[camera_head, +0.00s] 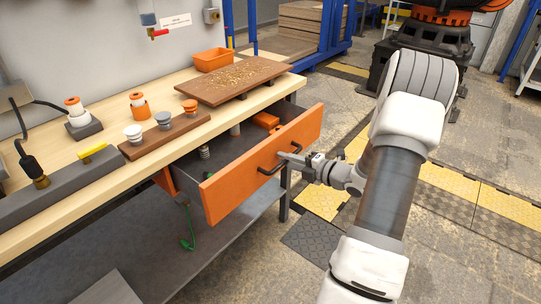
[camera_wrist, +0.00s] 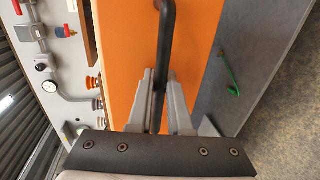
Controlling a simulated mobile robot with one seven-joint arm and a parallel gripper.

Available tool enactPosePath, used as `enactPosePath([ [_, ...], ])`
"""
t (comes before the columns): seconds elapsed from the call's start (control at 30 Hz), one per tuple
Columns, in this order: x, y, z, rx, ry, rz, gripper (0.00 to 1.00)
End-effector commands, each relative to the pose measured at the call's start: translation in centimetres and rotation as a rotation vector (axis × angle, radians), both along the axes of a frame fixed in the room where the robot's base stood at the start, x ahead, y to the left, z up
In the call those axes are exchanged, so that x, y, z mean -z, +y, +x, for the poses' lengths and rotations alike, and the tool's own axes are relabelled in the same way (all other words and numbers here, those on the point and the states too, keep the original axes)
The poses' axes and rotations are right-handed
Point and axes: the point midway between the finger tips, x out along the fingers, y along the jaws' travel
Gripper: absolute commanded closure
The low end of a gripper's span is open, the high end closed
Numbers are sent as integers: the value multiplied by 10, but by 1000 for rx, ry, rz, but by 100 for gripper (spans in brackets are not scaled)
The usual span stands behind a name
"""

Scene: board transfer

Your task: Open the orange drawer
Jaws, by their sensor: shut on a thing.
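The orange drawer (camera_head: 238,180) is pulled well out from under the wooden workbench in the head view. Its dark inside shows, with an orange object and a small grey item in it. A black bar handle (camera_head: 273,165) is on its orange front. My gripper (camera_head: 287,158) reaches in from the right and is shut on the handle. In the wrist view the handle (camera_wrist: 164,50) runs between the two grey fingers (camera_wrist: 162,100), in front of the orange drawer front (camera_wrist: 120,60).
The workbench (camera_head: 135,185) holds a brown board with shavings (camera_head: 235,78), an orange bin (camera_head: 213,60) and a block with knobs (camera_head: 165,134). A grey lower shelf (camera_head: 150,250) lies below, with a green item (camera_head: 187,242).

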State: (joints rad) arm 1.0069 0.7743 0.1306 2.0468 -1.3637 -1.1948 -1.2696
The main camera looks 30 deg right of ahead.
Motion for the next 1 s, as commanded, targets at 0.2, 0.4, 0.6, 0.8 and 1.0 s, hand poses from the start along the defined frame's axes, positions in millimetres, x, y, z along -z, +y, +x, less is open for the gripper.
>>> enactPosePath([
  [0.2,1,-22,-59,5,0,0,100],
  [0.4,1,-39,-106,4,0,0,100],
  [0.6,0,-51,-140,2,0,0,100],
  [0.8,0,-58,-160,1,0,0,100],
  [1.0,0,-61,-167,0,-1,0,100],
])
